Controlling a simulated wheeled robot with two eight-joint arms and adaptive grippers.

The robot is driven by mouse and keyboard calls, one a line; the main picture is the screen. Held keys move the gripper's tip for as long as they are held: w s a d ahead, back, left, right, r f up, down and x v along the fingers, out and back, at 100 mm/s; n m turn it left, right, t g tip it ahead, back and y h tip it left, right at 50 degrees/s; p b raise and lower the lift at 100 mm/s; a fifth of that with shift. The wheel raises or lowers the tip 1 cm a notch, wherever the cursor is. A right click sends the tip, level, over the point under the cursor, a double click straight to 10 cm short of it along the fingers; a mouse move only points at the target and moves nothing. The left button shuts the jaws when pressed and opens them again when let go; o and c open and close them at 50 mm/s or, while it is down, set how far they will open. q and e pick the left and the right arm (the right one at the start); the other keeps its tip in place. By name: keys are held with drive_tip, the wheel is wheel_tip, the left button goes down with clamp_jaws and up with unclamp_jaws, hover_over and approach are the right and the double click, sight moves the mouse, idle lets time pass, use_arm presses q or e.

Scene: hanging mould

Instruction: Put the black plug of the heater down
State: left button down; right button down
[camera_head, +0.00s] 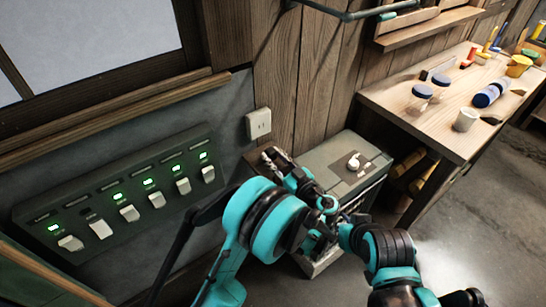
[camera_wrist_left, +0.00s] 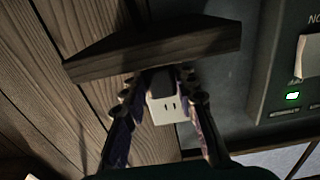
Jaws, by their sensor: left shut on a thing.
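My left gripper (camera_head: 274,158) is near the wall, below and right of the white outlet (camera_head: 258,124). In the left wrist view its two fingers (camera_wrist_left: 161,95) reach in from both sides of a small dark piece (camera_wrist_left: 160,79). The gripper is shut on this piece, which looks like the black plug. The outlet (camera_wrist_left: 168,109) shows behind the fingers with its slots bare. Whether the plug touches anything else cannot be seen. My right gripper (camera_head: 336,214) is low beside my left arm, in front of a grey-topped box; its fingers are too unclear to read.
The grey-topped box (camera_head: 325,155) carries small white items. A switch panel (camera_head: 125,198) with green lights is on the left wall. A wooden bench (camera_head: 405,98) with jars and a cup stands right. A dark wooden piece (camera_wrist_left: 150,52) crosses the wrist view. Floor at right is clear.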

use_arm(q)
drive_tip(key=shift+f, duration=0.45)
drive_tip(key=shift+f, duration=0.1)
drive_tip(key=c, duration=1.2)
unclamp_jaws()
